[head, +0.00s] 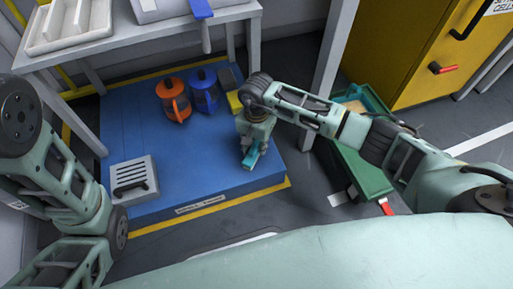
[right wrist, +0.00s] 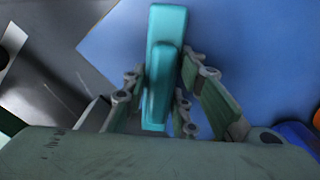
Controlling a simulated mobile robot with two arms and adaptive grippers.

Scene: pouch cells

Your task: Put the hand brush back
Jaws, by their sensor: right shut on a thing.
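My right gripper (head: 251,147) is over the right part of a low blue platform (head: 205,165). It is shut on a teal hand brush (head: 250,159), part of which shows below the fingers. In the right wrist view the teal brush (right wrist: 165,60) stands between the two fingers of the right gripper (right wrist: 172,95), with the blue surface behind it. I cannot tell whether the brush touches the platform. My left arm is at the left edge of the head view, and its gripper is not seen.
An orange jug (head: 174,102) and a blue jug (head: 204,92) stand at the back of the platform. A grey slotted box (head: 134,182) is at its front left. A green crate (head: 365,177) is on the floor to the right. A white table (head: 150,45) overhangs the back.

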